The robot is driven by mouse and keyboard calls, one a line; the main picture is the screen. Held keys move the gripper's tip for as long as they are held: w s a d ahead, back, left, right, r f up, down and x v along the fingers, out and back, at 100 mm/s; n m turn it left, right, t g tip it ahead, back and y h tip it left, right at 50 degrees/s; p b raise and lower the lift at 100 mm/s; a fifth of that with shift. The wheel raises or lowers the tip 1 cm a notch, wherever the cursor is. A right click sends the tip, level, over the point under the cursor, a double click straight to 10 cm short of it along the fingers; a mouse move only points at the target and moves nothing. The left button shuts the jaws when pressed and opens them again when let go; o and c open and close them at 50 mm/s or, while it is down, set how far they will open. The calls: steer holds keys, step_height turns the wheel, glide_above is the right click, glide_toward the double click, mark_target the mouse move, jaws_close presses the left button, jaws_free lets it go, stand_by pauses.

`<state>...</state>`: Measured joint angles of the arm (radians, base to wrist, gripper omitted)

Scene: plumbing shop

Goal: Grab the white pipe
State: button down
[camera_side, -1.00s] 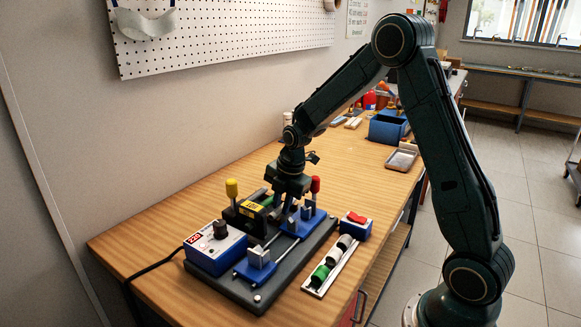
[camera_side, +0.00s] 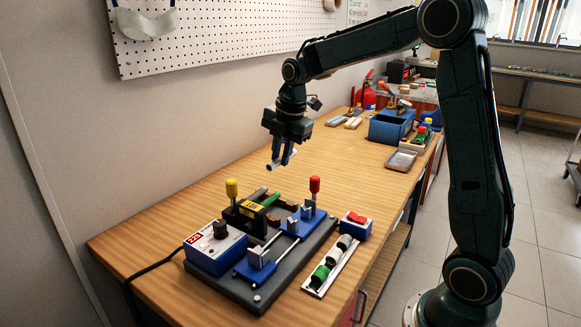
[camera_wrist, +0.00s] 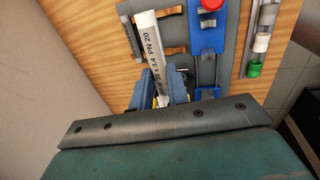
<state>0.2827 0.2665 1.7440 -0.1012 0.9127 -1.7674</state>
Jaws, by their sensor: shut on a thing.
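My gripper (camera_side: 281,152) is in the air above the back of the fixture, its fingers closed on the white pipe (camera_side: 294,155). In the wrist view the white pipe (camera_wrist: 148,48) lies between the two blue fingers of my gripper (camera_wrist: 160,90). It bears black lettering that includes "PN 20". The pipe is clear of the bench in the side view.
Below stands a dark fixture plate (camera_side: 238,288) with blue clamps, a yellow knob (camera_side: 231,187) and a red knob (camera_side: 314,185). A blue control box (camera_side: 214,258) is at its left front. A rack (camera_side: 313,291) of fittings is at right.

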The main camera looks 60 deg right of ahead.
steer(key=shift+w+v, duration=0.2)
steer(key=shift+v, duration=0.75)
steer(key=shift+w+v, duration=0.2)
steer(key=shift+v, duration=0.7)
steer(key=shift+w+v, duration=0.2)
steer(key=shift+v, duration=0.75)
